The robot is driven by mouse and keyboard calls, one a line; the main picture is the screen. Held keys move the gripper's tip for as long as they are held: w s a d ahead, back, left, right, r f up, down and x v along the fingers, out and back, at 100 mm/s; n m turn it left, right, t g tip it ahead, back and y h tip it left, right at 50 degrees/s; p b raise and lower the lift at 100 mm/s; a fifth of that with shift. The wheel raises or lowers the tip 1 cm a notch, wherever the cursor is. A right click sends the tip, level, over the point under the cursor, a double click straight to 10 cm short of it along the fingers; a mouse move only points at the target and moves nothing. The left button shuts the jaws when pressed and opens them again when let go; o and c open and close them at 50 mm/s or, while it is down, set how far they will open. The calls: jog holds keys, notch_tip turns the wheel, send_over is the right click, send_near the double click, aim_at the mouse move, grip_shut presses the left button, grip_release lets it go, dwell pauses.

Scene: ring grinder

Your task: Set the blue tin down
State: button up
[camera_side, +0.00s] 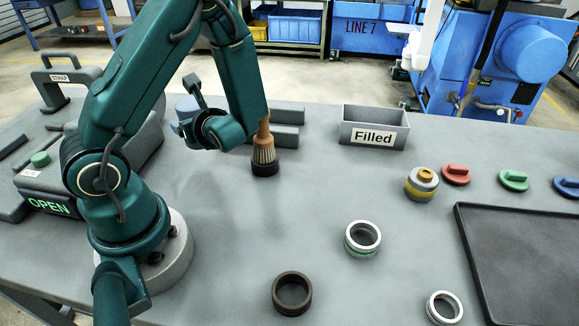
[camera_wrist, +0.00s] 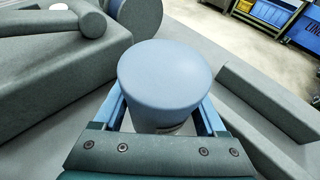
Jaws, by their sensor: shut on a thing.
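The blue tin (camera_wrist: 165,75) fills the middle of the wrist view, its round, plain blue top facing the camera. My gripper (camera_wrist: 163,112) is shut on it, with one blue finger along each side. In the side view my gripper (camera_side: 183,128) is at the back left of the bench, beyond my arm's base. There the tin shows only as a small blue-grey patch, partly hidden by my wrist. Whether the tin's underside touches anything is hidden in both views.
A grey bin marked Filled (camera_side: 374,138) stands at the back. A brush (camera_side: 264,160) stands upright right of my wrist, near grey blocks (camera_side: 287,115). Several rings (camera_side: 292,293) and coloured knobs lie right, beside a dark tray (camera_side: 462,225). A grey machine reading OPEN (camera_side: 48,207) is left.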

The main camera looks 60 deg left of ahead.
aim_at(201, 155)
jog(key=shift+f, duration=2.5)
jog(key=shift+f, duration=0.15)
jog(key=o, duration=1.5)
